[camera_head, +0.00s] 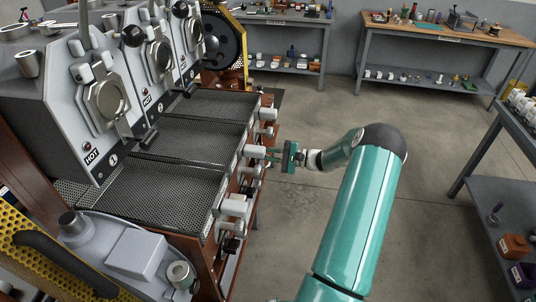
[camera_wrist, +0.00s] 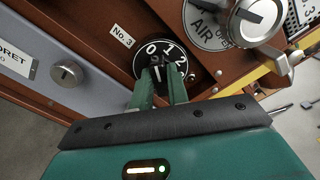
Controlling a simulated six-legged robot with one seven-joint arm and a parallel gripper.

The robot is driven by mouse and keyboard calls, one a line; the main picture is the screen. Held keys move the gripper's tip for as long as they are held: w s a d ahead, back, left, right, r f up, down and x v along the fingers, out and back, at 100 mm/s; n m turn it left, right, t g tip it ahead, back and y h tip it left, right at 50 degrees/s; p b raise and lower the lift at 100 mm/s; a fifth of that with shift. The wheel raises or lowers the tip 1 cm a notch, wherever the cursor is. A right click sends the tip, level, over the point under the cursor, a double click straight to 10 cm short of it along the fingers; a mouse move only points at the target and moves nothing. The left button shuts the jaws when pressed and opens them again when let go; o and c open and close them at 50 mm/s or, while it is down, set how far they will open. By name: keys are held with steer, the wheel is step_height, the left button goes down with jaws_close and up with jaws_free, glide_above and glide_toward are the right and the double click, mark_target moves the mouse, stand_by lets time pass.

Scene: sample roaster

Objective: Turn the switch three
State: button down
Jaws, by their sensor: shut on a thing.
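In the head view my gripper (camera_head: 272,155) is at the roaster's front side; the switch cannot be made out there.
In the wrist view a larger silver "AIR" knob (camera_wrist: 250,18) sits close at the upper right, and a grey panel with a round lock (camera_wrist: 66,73) lies left. In the head view the roaster's mesh trays (camera_head: 155,195) lie left of my arm.

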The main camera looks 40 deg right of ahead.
steer(key=shift+n, duration=0.9)
steer(key=c, duration=1.4)
jaws_free()
steer(key=shift+o, duration=0.2)
steer(key=v, duration=1.4)
